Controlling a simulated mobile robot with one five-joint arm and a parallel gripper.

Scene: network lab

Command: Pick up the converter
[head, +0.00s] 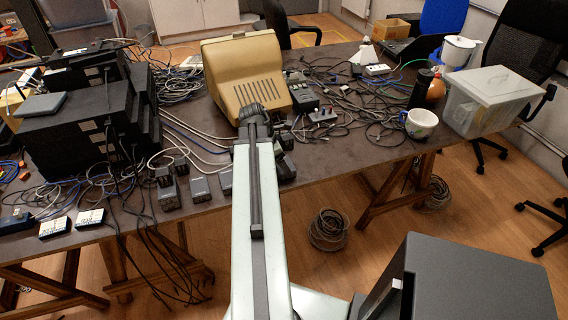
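Several small dark grey boxes with sockets stand near the front edge of the table, left of my arm; one box (168,196) and another box (200,189) show clearly. Two small flat white-and-dark boxes (55,227) lie further left at the front edge. I cannot tell which of these is the converter. My arm reaches forward over the table's front edge. My gripper (262,118) is at its far end, in front of the beige monitor. Its fingers are too small and dark to tell open from shut, and no held thing is visible.
A beige monitor (246,72) stands behind my gripper. Stacked black units (80,125) fill the left side. Cables tangle across the table (330,170). A white mug (420,123) and a clear lidded bin (490,100) stand at right. The table's front middle-right is fairly clear.

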